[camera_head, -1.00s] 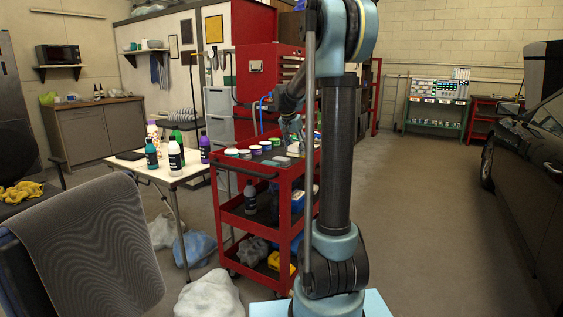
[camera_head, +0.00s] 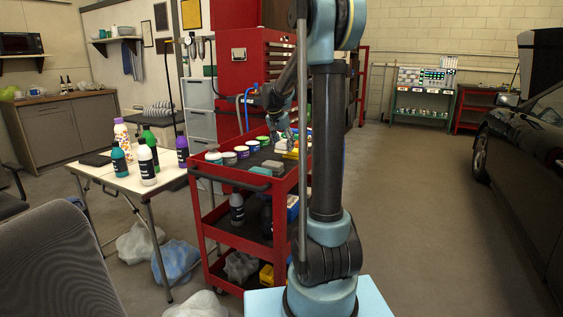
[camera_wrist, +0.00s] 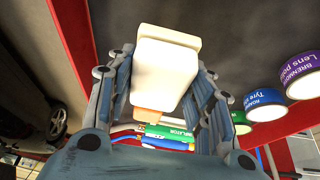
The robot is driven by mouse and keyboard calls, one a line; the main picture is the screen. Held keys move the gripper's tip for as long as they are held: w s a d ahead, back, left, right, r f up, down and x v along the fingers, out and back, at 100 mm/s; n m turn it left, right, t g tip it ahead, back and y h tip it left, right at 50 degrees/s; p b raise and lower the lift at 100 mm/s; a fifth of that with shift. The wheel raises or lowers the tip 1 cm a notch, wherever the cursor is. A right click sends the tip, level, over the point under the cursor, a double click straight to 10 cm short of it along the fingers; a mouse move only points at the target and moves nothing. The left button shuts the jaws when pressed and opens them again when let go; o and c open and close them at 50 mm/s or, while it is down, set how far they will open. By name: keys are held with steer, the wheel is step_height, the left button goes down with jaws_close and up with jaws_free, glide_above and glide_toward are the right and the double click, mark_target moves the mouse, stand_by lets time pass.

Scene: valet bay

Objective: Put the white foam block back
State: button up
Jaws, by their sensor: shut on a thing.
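In the wrist view, a white foam block (camera_wrist: 165,60) sits between the two fingers of my gripper (camera_wrist: 163,75), which is shut on it. Its wide end points toward the top of the picture. A small orange-tan piece (camera_wrist: 147,116) shows just below its narrow end; I cannot tell whether it is part of the block. In the head view, my gripper (camera_head: 283,137) is over the red cart's top tray (camera_head: 235,176), near its back right. The block is too small there to make out surely, and my arm hides part of the tray.
Several round jars (camera_head: 244,152) stand in a row on the tray. Small grey blocks (camera_head: 272,167) and a yellow item (camera_head: 291,153) lie near its right side. A white table with bottles (camera_head: 147,165) stands left. Open floor (camera_head: 425,220) lies right, before a dark car (camera_head: 525,140).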

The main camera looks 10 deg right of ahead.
steer(key=f, duration=0.2)
steer(key=shift+a+f, duration=0.25)
steer(key=shift+f, duration=0.05)
steer(key=shift+s+f, duration=0.1)
steer(key=shift+f, duration=1.95)
steer(key=o, duration=1.1)
steer(key=shift+r, duration=0.1)
